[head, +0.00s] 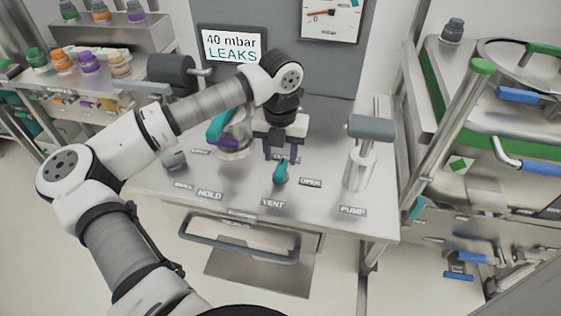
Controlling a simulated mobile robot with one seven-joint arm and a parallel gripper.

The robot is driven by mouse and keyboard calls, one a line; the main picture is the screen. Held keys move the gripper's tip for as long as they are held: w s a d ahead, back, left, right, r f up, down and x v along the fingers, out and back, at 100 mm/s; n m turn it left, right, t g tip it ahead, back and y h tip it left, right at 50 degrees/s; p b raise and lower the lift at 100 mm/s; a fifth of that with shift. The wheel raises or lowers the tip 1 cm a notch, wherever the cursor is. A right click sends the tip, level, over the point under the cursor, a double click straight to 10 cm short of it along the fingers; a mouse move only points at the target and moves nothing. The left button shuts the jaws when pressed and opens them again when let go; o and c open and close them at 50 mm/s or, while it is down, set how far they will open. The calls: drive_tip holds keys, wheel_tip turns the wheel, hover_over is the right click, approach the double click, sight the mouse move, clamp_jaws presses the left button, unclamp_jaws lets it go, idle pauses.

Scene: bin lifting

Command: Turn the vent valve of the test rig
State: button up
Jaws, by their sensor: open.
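The vent valve (279,174) is a small teal lever on the bench top of the test rig (235,190), behind the VENT label (273,203). Its lever points away from the front edge, slightly to the right. An OPEN label (311,183) is at its right; another label behind it is partly hidden. My gripper (280,156) points down just above and behind the valve. Its two purple fingers are apart, one on each side of the lever's far end. I cannot tell whether they touch it.
A pump (359,165) with a grey T-handle stands to the right. A sign (231,47) reads "40 mbar LEAKS". A dial gauge (331,17) hangs at the back.

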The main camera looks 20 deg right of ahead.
sight(281, 168)
drive_tip(key=shift+f+p, duration=0.4)
drive_tip(key=shift+f, duration=2)
clamp_jaws()
